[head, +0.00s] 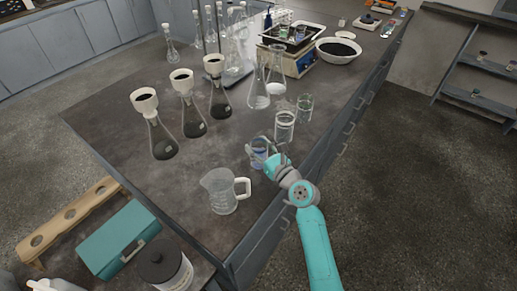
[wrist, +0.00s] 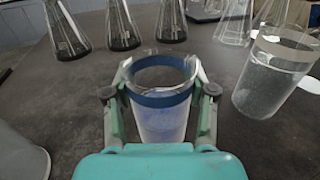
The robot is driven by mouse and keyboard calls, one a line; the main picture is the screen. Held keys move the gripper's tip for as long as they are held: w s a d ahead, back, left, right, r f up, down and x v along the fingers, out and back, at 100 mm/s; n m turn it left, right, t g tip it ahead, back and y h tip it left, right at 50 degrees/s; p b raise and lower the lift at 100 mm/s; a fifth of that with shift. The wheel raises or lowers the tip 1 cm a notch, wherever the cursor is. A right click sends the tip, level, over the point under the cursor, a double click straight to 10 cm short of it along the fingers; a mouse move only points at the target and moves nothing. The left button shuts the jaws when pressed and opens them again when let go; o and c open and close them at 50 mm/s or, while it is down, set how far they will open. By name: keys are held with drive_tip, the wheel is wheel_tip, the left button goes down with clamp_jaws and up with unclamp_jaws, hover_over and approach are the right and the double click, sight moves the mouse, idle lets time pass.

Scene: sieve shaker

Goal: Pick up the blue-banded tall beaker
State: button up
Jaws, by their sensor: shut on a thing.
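The blue-banded tall beaker (wrist: 160,122) is clear glass with a dark blue band near its rim. It stands upright between my gripper's fingers in the wrist view. My gripper (wrist: 160,92) is shut on it, one finger against each side. In the head view the beaker (head: 260,150) is near the right edge of the bench, and my gripper (head: 265,158) reaches it from the lower right. Part of the beaker is hidden by the gripper there. I cannot tell whether its base touches the bench.
A clear jug with a handle (head: 221,190) stands in front. Another beaker with a pale band (wrist: 270,80) stands close on the right in the wrist view. Several flasks with funnels (head: 190,104) stand behind. The bench's right edge is close; its left front part (head: 120,125) is clear.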

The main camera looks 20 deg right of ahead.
wheel_tip(320, 180, up, 14)
drive_tip(key=shift+r, duration=0.25)
idle(1.1)
idle(0.5)
